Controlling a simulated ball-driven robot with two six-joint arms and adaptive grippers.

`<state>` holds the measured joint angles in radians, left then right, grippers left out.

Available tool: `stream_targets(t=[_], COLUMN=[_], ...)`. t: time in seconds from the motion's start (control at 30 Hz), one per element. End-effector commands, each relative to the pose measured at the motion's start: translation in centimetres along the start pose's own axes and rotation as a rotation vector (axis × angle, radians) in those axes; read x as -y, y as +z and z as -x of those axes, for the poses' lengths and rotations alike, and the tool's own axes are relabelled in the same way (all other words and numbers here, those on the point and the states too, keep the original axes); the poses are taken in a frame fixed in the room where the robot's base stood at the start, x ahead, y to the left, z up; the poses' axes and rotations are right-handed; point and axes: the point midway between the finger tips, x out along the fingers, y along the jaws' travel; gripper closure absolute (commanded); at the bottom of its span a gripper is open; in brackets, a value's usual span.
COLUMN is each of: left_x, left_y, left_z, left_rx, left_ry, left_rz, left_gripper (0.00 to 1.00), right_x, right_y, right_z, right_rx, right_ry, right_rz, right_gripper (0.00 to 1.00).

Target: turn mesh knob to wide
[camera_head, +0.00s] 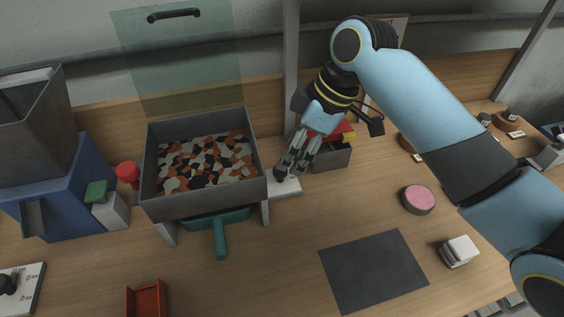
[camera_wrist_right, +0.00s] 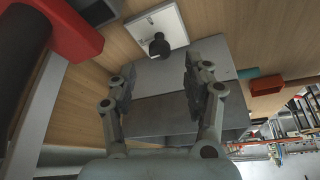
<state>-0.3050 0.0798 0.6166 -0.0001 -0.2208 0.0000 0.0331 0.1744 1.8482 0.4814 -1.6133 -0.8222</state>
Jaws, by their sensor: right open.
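A black knob (camera_wrist_right: 158,46) with a pale pointer line stands on a white plate (camera_wrist_right: 172,20) in the right wrist view. In the head view, the white plate (camera_head: 287,188) sits beside the right side of a grey box of mixed chips (camera_head: 252,191). My right gripper (camera_head: 290,170) is over that plate, fingers pointing down, and hides most of the knob. In the wrist view, the open fingers (camera_wrist_right: 158,82) are empty, with the knob beyond their tips. A second black knob (camera_head: 8,283) is on a labelled white plate at far left. My left gripper is out of view.
A dark mat (camera_head: 373,270) and pink-topped disc (camera_head: 418,198) are to the right.

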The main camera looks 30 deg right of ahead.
Motion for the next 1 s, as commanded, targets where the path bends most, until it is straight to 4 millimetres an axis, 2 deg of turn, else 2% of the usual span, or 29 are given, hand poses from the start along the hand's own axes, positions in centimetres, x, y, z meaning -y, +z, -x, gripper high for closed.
stream_targets(t=[0.1,0.3,0.67,1.0], left_x=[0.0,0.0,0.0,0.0], left_y=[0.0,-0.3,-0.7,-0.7], left_z=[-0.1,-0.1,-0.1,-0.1], left_rx=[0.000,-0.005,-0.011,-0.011], left_ry=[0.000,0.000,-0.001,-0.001], left_rz=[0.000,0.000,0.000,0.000], left_gripper=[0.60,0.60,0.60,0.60], right_x=[0.1,0.0,0.0,0.0], right_y=[0.0,0.0,0.0,0.0], right_z=[-2.4,-4.8,-5.3,-5.3], right_rx=[-0.001,0.000,0.000,0.000], right_ry=[-0.004,-0.001,0.001,0.001], right_rz=[-0.002,0.000,0.001,0.000], right_gripper=[0.49,0.49,0.49,0.94])
